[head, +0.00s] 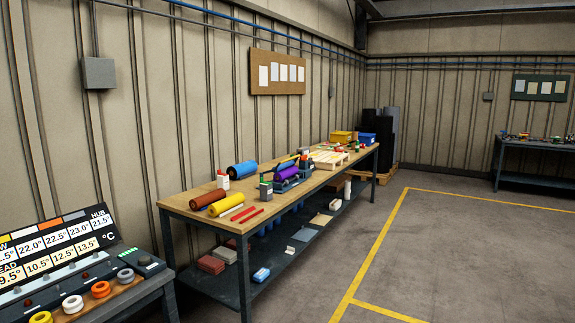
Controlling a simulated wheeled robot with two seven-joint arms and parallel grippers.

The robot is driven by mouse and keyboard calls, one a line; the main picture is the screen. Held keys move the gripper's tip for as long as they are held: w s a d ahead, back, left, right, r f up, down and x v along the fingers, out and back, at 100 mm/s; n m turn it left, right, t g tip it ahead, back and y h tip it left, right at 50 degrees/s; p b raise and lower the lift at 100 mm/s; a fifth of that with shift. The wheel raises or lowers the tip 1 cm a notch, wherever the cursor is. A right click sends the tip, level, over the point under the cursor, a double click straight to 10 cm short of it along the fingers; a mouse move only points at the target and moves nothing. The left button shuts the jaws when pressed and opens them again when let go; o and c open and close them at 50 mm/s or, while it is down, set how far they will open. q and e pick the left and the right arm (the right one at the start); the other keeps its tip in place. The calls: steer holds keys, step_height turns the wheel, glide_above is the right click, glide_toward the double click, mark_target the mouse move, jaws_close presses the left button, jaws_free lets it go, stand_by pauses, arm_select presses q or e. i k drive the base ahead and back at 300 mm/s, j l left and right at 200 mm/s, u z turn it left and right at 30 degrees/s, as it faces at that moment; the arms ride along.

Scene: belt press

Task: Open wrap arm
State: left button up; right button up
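No part is plainly recognisable as the wrap arm in the head view. A small dark blue device (291,184) stands on the long wooden workbench (180,204), with a purple roll (285,172) lying at it. The device is too small to tell whether any arm on it is open or closed. Neither of my grippers is in view.
A display panel (62,253) with temperatures and several rings stands at lower left. The bench also holds a blue roll (243,169), a yellow roll (225,204) and a wooden rack (328,160). The floor (300,285) right of the bench is clear, with yellow lines.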

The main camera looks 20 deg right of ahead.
mark_target(280, 167)
steer(key=i+z, duration=0.1)
steer(key=z, duration=0.4)
steer(key=i+z, duration=0.4)
steer(key=i, duration=0.3)
steer(key=i+j+z, duration=0.2)
steer(key=i+z, duration=0.2)
steer(key=i, duration=0.3)
steer(key=i+j, duration=0.25)
steer(key=i, duration=0.3)
steer(key=i+j, duration=0.25)
steer(key=i, duration=0.25)
steer(key=i+j+z, duration=0.1)
steer(key=i+j, duration=0.15)
steer(key=i, duration=0.3)
